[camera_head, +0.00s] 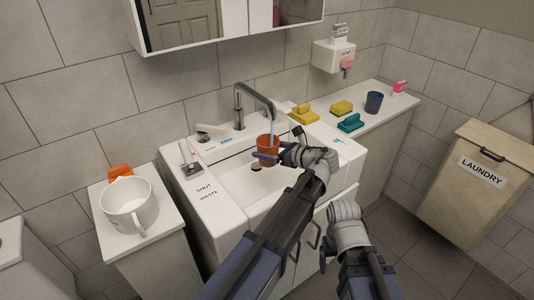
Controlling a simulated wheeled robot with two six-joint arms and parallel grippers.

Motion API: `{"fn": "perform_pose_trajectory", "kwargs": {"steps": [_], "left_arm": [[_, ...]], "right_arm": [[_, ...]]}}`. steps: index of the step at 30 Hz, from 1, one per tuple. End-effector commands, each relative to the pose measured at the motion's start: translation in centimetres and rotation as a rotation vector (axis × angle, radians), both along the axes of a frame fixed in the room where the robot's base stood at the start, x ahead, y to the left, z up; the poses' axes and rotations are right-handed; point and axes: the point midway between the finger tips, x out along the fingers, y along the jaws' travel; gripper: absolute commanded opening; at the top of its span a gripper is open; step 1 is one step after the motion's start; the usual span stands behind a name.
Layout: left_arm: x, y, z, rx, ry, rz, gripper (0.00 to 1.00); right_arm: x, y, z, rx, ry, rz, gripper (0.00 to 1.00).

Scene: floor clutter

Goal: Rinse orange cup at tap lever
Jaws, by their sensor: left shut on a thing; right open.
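The orange cup (267,146) is upright over the white sink basin (240,178), beneath the spout of the tap (254,93). A thin blue stream of water (273,127) runs from the spout down to the cup. My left gripper (267,157) is shut on the cup and holds it above the basin floor. A small metal lever (207,130) sits on the sink's back ledge, left of the spout; I cannot tell whether it is the tap lever. My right gripper (325,254) is open and low in front of the sink cabinet, its fingers partly hidden by its wrist.
Yellow sponges (304,113) (341,107), a green sponge (349,123) and a dark blue cup (374,102) sit right of the sink. A white mug (128,206) stands on the left stand. A laundry bin (478,185) stands at right. A soap dispenser (334,56) hangs above.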

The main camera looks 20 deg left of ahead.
Motion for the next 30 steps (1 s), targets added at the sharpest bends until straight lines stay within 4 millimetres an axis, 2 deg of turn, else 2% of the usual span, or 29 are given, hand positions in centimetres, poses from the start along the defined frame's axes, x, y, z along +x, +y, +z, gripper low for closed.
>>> {"fn": "perform_pose_trajectory", "kwargs": {"steps": [13, 30], "left_arm": [[-0.1, 0.3, 0.0, 0.000, 0.000, 0.000, 0.33], [0.3, -0.8, 0.0, 0.000, 0.000, 0.001, 0.33]], "right_arm": [[0.0, 0.0, 0.0, 0.000, 0.000, 0.000, 0.80], [0.0, 0.0, 0.0, 0.000, 0.000, 0.000, 0.80]]}}
